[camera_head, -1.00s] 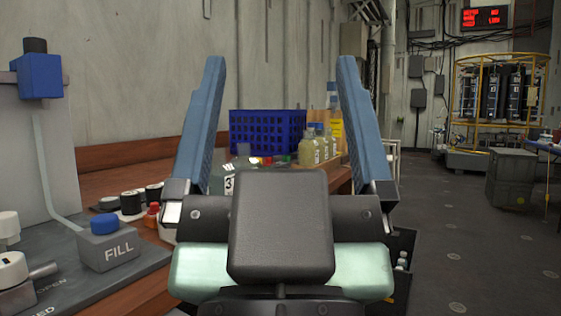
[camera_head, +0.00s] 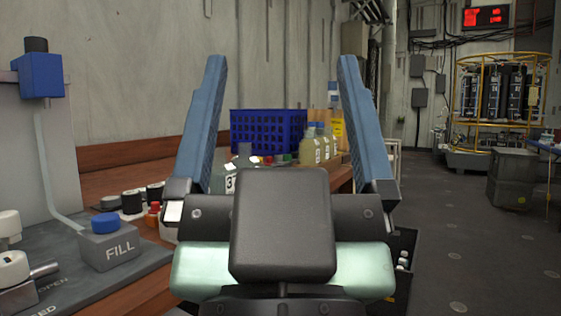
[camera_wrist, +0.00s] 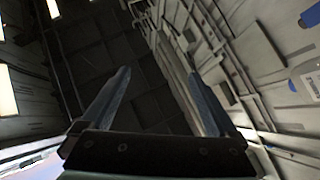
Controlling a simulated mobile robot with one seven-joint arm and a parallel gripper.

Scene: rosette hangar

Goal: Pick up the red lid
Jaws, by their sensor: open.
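My gripper (camera_head: 281,62) is open and empty, its two blue fingers raised and wide apart in the head view. A red-orange cap (camera_head: 154,207) also shows on the bench, left of my gripper. I cannot tell for certain which of these is the red lid.
A blue crate (camera_head: 267,132) and yellowish bottles (camera_head: 314,147) stand farther back on the bench (camera_head: 140,151). A grey panel with a FILL block (camera_head: 108,248) is at the left. Dark knobs or caps (camera_head: 131,202) stand beside it. Open floor lies right, before a dark box (camera_head: 512,178).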

